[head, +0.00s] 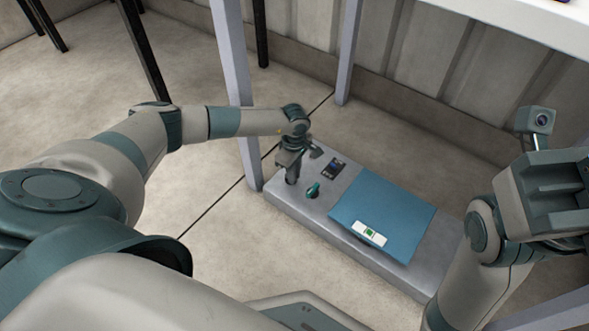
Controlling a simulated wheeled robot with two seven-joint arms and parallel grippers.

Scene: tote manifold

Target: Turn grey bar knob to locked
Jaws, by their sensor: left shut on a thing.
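A long grey unit (350,242) lies low on the floor. My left gripper (292,176) reaches down to its far left end. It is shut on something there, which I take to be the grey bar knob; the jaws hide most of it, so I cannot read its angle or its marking. A teal bar knob (314,189) stands on the unit just right of the gripper, apart from it. My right gripper (548,200) is close to the camera at the right edge, away from the unit; its fingertips do not show clearly.
A small dark panel (334,168) sits behind the teal knob. A blue plate (384,212) with a white label and green mark (369,233) covers the unit's middle. A pale post (232,90) rises close beside the unit's left end. Open floor lies at the left.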

